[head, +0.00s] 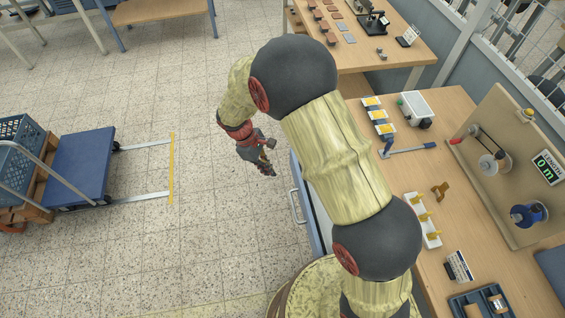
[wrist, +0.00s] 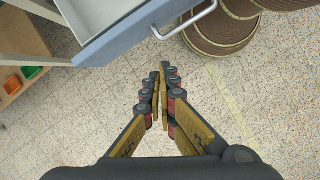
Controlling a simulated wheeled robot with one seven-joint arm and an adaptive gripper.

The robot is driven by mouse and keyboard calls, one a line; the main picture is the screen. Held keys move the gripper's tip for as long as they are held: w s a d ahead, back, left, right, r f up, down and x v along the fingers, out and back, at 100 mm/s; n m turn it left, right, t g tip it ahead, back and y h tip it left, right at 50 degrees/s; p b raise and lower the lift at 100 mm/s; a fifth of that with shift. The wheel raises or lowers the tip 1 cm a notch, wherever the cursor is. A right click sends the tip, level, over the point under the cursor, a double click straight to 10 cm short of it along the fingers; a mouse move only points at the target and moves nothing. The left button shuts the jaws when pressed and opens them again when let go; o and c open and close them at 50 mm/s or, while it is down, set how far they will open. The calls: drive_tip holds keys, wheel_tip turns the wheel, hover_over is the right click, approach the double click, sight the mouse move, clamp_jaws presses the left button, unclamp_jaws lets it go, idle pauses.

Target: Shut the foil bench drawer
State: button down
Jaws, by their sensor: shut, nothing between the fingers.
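The foil bench drawer (head: 310,208) stands pulled out from the left side of the wooden bench (head: 408,172), partly hidden behind my arm in the head view. In the wrist view its blue-grey front (wrist: 125,38) and pale, empty-looking inside show at the top. Its metal bar handle (wrist: 186,22) is on the front face; it also shows in the head view (head: 296,207). My gripper (head: 267,170) is over the floor, left of and apart from the drawer front. In the wrist view its fingers (wrist: 165,68) are together, pointing toward the drawer front, with nothing between them.
The bench top carries a foil spool board (head: 515,185), a white box (head: 416,108), a lever tool (head: 408,150) and small trays. A cart with a blue deck (head: 80,165) stands at the left by yellow floor tape (head: 171,168). The floor between is clear.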

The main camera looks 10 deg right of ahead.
drive_tip(key=w+f+n+t, duration=0.1)
drive_tip(key=w+f+n, duration=0.2)
drive_tip(key=w+n, duration=0.4)
drive_tip(key=w+d+f+m+b, duration=0.1)
drive_tip(key=d+f+b, duration=0.1)
drive_tip(key=d+f, duration=0.5)
drive_tip(key=shift+f+h, duration=0.4)
drive_tip(key=shift+f, duration=0.2)
drive_tip(key=d+p, duration=0.1)
drive_tip(key=d, duration=0.8)
drive_tip(key=d+p, duration=0.1)
drive_tip(key=d, duration=0.9)
drive_tip(key=s+d+p, duration=0.1)
drive_tip(key=d, duration=0.9)
drive_tip(key=shift+d, duration=0.1)
